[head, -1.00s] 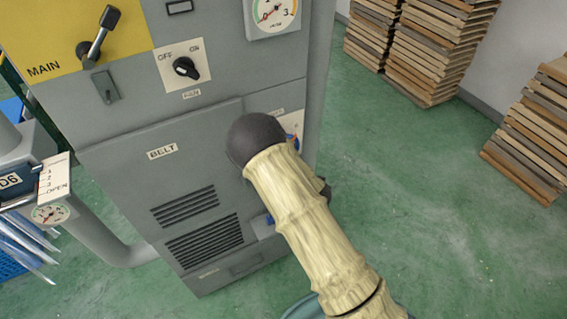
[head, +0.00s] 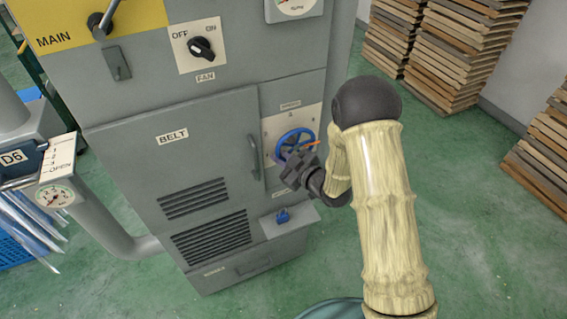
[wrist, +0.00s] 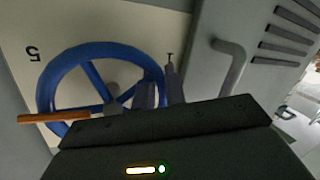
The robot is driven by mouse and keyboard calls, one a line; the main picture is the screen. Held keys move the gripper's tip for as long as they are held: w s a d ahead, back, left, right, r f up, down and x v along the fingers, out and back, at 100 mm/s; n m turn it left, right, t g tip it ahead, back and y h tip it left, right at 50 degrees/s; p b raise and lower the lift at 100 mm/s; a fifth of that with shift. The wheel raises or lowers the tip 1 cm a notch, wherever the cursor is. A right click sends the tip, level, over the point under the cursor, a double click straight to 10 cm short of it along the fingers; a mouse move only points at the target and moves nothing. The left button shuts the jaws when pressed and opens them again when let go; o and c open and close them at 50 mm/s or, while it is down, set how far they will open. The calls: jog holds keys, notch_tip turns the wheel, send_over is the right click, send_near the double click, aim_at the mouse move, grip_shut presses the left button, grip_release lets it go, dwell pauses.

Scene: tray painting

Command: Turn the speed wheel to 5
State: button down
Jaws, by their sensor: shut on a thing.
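The blue speed wheel (head: 294,144) is on a pale plate on the right part of the grey cabinet front. An orange pointer (head: 303,145) sticks out from it to the right. My gripper (head: 289,163) is at the wheel's lower edge in the head view. In the wrist view the wheel (wrist: 44,88) fills the left half, and its pointer (wrist: 52,117) extends left. The number 5 (wrist: 34,53) shows on the plate above the pointer, apart from it. The fingers (wrist: 158,88) are shut on the wheel's rim, which they partly hide.
A vertical door handle (head: 254,157) stands just left of the wheel, close to my gripper. A small ledge with a blue part (head: 283,216) lies below. The FAN knob (head: 201,48) is higher up. Stacked boards (head: 450,60) stand at the right, with open green floor between.

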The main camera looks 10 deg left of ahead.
jog(key=shift+s+a+r+m+y+b, duration=0.1)
jog(key=shift+r+m+y+b, duration=0.2)
jog(key=shift+m, duration=0.25)
jog(key=shift+a+r+m+y+b, duration=0.1)
jog(key=shift+r+m+y+b, duration=0.2)
jog(key=shift+m, duration=0.25)
jog(key=shift+s+a+r+m+t+y+b, duration=0.15)
jog(key=shift+r+m+b, duration=0.2)
jog(key=shift+m, duration=0.35)
jog(key=shift+w+d+r+m+t+y+b, duration=0.1)
jog(key=shift+r+m+t+y+b, duration=0.1)
jog(key=shift+r+m, duration=0.35)
jog(key=shift+f, duration=0.1)
jog(key=c, duration=1.5)
grip_release()
jog(key=shift+a, duration=0.1)
jog(key=shift+c, duration=0.2)
jog(key=b+v, duration=0.2)
jog(key=v, duration=1.5)
jog(key=shift+d+b, duration=0.25)
jog(key=shift+b, duration=0.05)
